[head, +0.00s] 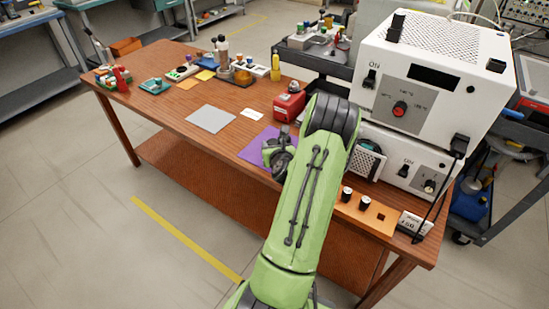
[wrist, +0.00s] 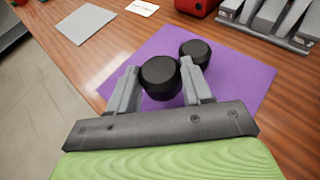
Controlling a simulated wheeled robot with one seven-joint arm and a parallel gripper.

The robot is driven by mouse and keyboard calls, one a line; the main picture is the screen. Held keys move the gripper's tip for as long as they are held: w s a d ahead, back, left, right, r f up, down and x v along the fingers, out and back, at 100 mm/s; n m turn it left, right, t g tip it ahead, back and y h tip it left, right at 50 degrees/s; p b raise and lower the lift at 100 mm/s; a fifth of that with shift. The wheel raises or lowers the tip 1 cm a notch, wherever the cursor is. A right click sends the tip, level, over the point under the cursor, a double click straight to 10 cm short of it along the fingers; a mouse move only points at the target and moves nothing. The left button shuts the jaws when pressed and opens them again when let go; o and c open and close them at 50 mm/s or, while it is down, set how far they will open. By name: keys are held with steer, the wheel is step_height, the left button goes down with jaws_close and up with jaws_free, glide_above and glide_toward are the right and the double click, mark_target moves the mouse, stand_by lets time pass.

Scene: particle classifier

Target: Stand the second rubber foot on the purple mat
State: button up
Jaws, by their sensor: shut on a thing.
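The purple mat (head: 250,150) lies on the wooden table, partly hidden behind my arm in the head view; it fills much of the wrist view (wrist: 243,88). One black round rubber foot (wrist: 196,49) stands on the mat, just beyond my right finger. My gripper (wrist: 161,76) is shut on another black rubber foot (wrist: 159,79), held over the mat's near part. The held foot's underside is hidden, so I cannot tell whether it touches the mat. The two feet look close together but apart. In the head view my arm hides both feet.
An orange strip (head: 377,210) with two black cylinders stands at the table's near right, before the white instruments (head: 420,75). A red box (head: 289,106) stands behind the mat. A grey mat (head: 210,118) lies left, with clear table around it.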

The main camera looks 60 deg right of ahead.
steer(key=shift+f+b, duration=0.6)
steer(key=shift+f, duration=0.95)
steer(key=shift+f, duration=0.2)
steer(key=o, duration=1)
steer(key=shift+r, duration=0.1)
steer(key=shift+o, duration=0.2)
